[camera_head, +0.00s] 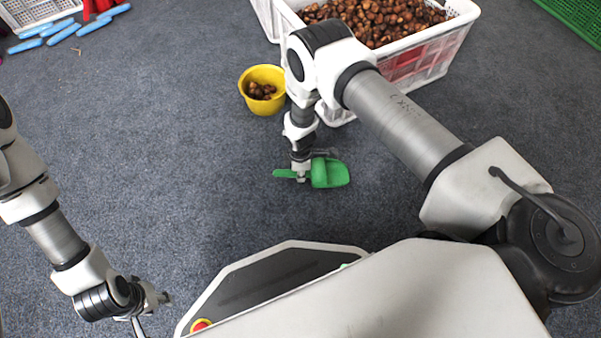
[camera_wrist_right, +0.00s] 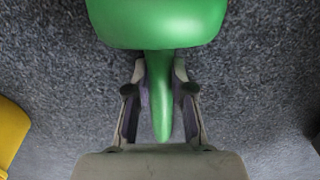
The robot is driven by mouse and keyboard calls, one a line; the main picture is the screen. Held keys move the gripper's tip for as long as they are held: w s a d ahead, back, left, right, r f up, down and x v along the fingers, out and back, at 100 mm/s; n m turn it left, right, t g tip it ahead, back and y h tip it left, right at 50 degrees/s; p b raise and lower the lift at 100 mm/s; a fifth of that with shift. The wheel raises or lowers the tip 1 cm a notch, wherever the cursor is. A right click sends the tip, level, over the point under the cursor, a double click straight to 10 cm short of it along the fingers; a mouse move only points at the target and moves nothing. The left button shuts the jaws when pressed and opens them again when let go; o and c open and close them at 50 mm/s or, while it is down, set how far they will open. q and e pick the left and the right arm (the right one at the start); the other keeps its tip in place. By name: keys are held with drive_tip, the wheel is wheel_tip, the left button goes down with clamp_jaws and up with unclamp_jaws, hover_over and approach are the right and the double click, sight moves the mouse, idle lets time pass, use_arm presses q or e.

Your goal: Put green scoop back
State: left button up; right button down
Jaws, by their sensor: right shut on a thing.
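The green scoop (camera_head: 330,173) is on or just above the grey carpet in the head view, its handle to the left and its bowl to the right. My right gripper (camera_head: 301,173) comes down from above onto the handle. In the right wrist view the green scoop (camera_wrist_right: 158,22) has its handle between the two fingers of my right gripper (camera_wrist_right: 160,95), which are shut on it. My left gripper (camera_head: 152,310) is at the lower left, far from the scoop and small in view; its fingers are not clear enough to tell their opening.
A yellow bowl (camera_head: 263,71) with several chestnuts stands on the carpet behind the scoop. A white crate (camera_head: 437,42) full of chestnuts is at the back right. Blue-handled items (camera_head: 62,33) lie at the far left near a white basket (camera_head: 33,8). A green crate (camera_head: 580,16) is at the top right. Carpet between is clear.

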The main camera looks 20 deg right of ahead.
drive_tip(key=c, duration=1)
unclamp_jaws()
wheel_tip(320, 180, up, 12)
drive_tip(key=p, duration=0.7)
drive_tip(key=s+d+r+m, duration=0.1)
drive_tip(key=s+r+m, duration=0.2)
drive_tip(key=s+m, duration=0.2)
drive_tip(key=s+d+r+m, duration=0.2)
drive_tip(key=s+m, duration=0.3)
drive_tip(key=s, duration=0.6)
drive_tip(key=s+d+r+m, duration=0.2)
drive_tip(key=s+r+m, duration=0.2)
drive_tip(key=s, duration=0.4)
drive_tip(key=shift+m, duration=0.5)
